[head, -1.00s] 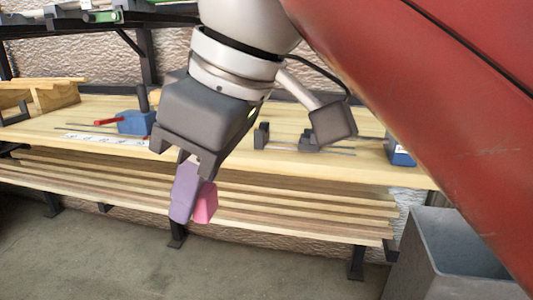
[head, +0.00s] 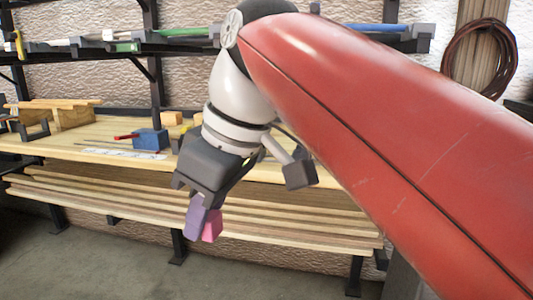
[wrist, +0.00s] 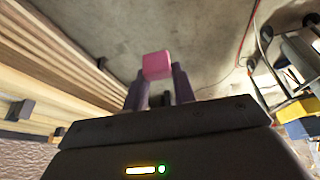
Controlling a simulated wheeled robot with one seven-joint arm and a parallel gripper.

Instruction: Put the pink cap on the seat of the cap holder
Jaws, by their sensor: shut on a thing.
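The pink cap (head: 212,228) is a small block held at the tips of my gripper (head: 203,222). In the head view it shows behind and to the right of a purple finger. The wrist view also shows the pink cap (wrist: 157,65) between the two fingertips of my gripper (wrist: 158,80), which is shut on it. My gripper points down in front of the bench's front side, over the floor and apart from the bench. I cannot make out the cap holder or its seat for sure in these frames.
The wooden bench (head: 95,147) carries a blue block (head: 150,141) with a red-handled tool and a wooden stand (head: 70,116) at left. Stacked planks (head: 110,197) lie below its top. A shelf of rods runs above. The floor (head: 110,260) in front is clear.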

